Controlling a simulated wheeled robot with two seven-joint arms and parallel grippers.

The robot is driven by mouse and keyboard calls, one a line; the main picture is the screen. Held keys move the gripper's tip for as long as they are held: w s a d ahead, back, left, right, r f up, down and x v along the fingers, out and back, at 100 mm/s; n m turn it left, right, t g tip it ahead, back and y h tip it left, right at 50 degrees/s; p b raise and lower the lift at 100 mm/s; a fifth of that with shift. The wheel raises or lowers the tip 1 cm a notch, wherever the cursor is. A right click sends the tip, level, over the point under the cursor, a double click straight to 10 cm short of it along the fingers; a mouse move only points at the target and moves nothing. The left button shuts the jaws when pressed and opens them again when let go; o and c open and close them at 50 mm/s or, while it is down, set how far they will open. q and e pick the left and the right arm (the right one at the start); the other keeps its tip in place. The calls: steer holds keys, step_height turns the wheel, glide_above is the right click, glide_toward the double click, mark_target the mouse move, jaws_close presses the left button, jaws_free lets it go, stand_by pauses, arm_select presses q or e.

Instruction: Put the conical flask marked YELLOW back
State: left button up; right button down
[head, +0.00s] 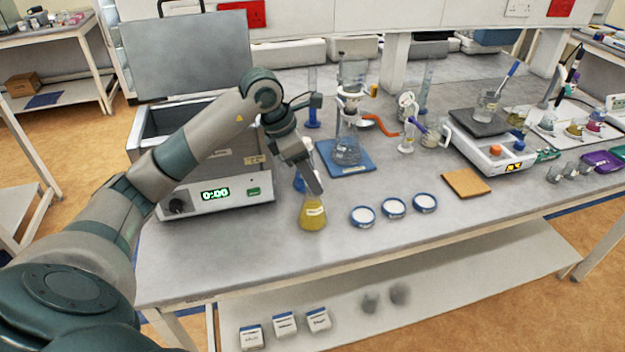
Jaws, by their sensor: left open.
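The conical flask (312,217) with yellow liquid stands upright on the grey bench, in front of the water bath's right end. A pale label shows on it, but its lettering is too small to read. My left gripper (314,183) points down at the flask's neck from above and behind. It is open, and its fingers cover part of the neck. I cannot tell whether they touch the glass. My right gripper is not in view.
The water bath (222,190), reading 0:00 with its lid raised, stands to the left. Three white dishes (394,208) lie right of the flask. A blue mat (356,169) with glassware is behind; a cork mat (466,182) and balance (492,150) stand farther right. The bench's front strip is clear.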

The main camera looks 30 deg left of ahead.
arm_select(q)
steer(key=b+v, duration=0.3)
steer(key=v, duration=0.7)
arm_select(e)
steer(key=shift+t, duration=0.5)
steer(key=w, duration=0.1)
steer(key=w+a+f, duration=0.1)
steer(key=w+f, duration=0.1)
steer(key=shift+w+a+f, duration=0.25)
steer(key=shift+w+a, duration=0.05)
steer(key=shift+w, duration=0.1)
arm_select(q)
steer(key=shift+a+r, duration=0.1)
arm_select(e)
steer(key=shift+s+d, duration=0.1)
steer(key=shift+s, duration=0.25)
arm_select(q)
steer(key=shift+s, duration=0.1)
